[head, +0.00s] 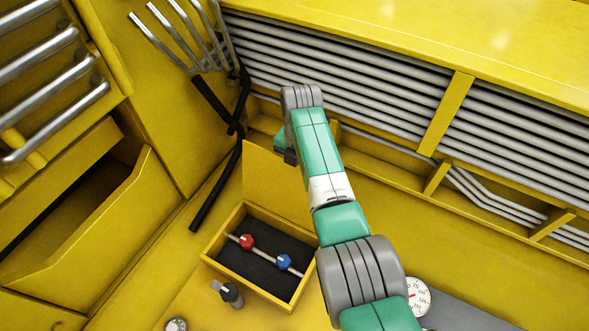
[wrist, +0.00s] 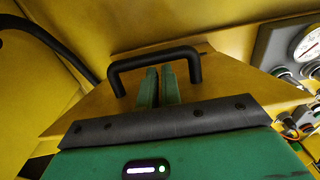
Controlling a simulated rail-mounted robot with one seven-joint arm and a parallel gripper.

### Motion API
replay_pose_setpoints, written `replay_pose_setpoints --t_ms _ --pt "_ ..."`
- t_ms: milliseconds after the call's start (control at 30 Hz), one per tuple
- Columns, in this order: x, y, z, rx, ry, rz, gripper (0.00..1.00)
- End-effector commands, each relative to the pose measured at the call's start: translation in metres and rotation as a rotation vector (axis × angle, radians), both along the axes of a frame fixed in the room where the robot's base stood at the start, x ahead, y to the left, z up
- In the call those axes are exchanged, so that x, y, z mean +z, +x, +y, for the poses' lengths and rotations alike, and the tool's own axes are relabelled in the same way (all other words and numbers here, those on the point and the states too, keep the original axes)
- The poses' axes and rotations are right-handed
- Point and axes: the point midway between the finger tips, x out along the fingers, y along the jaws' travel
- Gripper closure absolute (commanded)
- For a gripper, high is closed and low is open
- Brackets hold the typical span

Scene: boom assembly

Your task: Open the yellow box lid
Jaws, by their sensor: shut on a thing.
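The yellow box (head: 211,250) has its lid (head: 262,180) raised, standing up from the box's far side. In the wrist view the lid (wrist: 225,85) is a yellow panel with a black bar handle (wrist: 122,66). My gripper (wrist: 160,71) has its green fingers shut on the middle of this handle. Inside the open box are a red knob (head: 246,241) and a blue knob (head: 284,262) on a light rod above a dark floor. In the head view my arm hides part of the lid, and the fingers are not clearly visible.
A dial gauge (head: 416,296) sits right of my arm. A black switch (head: 231,294) stands in front of the box. Grey pipes (head: 340,75) line the back wall, and black hoses (head: 216,187) hang left of the lid. A yellow bin (head: 95,230) is at left.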

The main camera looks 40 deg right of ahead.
Motion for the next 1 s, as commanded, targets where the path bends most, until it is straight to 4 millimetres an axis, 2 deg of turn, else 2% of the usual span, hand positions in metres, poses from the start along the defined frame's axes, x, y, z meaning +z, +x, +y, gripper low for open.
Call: replay_pose_setpoints --t_ms 33,267,367,600,700,833,1000 --pt "-0.016 -0.005 -0.006 -0.008 -0.012 0.001 1.00" --pt "-0.016 -0.005 -0.007 -0.008 -0.012 0.001 1.00" --pt "-0.004 -0.004 -0.006 -0.008 -0.012 0.000 1.00" --pt "0.051 -0.001 0.000 -0.001 -0.001 0.000 1.00" --pt "0.065 0.000 0.002 0.000 0.004 0.000 1.00" --pt "0.074 0.000 0.003 0.002 0.006 0.001 1.00" --pt "0.075 0.000 0.003 0.002 0.007 0.001 1.00"
